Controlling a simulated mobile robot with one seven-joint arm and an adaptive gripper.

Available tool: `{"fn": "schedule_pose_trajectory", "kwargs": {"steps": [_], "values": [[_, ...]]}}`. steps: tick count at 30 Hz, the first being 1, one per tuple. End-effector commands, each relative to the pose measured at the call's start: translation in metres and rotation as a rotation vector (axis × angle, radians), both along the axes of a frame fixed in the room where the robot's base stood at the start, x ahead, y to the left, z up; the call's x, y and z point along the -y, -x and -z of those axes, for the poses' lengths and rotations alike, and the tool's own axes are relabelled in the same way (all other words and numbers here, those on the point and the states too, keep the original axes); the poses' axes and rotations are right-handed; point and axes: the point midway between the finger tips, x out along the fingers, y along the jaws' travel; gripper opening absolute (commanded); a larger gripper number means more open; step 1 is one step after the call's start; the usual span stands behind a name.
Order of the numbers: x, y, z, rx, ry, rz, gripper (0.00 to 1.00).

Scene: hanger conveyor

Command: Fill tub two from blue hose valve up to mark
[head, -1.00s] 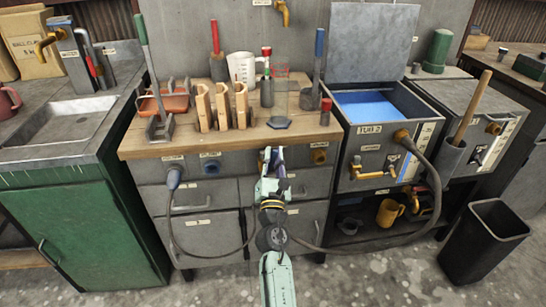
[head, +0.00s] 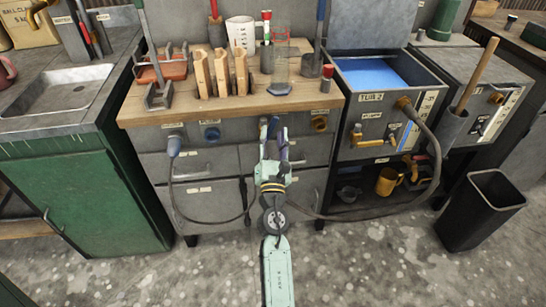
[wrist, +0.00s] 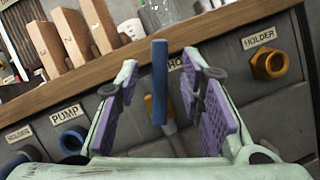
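Tub 2 (head: 377,107) is a grey box with an open lid and blue liquid (head: 372,73) inside. A pale scale strip (head: 427,104) is on its front; the liquid's level against any mark cannot be read. A dark hose (head: 436,165) runs from its front fitting (head: 404,103) down and left to a blue-grey connector (head: 173,148) on the bench front. My gripper (head: 273,138) is open at the bench front. In the wrist view, an upright blue bar, seemingly a valve lever (wrist: 160,80), stands between the pads of my gripper (wrist: 161,100), with gaps visible on both sides.
Labelled fittings flank my gripper: a blue PUMP port (wrist: 72,140) and an orange HOLDER port (wrist: 270,62). Wooden blocks (head: 221,75), a pitcher (head: 241,35) and a clear beaker (head: 280,70) stand on the bench (head: 190,111). A black bin (head: 480,210) is on the floor.

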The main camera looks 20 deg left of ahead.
Motion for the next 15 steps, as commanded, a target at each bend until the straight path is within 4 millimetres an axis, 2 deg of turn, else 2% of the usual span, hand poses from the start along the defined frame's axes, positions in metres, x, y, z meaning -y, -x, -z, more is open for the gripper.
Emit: {"fn": "schedule_pose_trajectory", "kwargs": {"steps": [4,15], "values": [[0.007,0.015,0.007,-0.004,0.003,0.001,0.35],[0.015,0.039,0.016,-0.002,0.002,-0.004,0.35]]}}
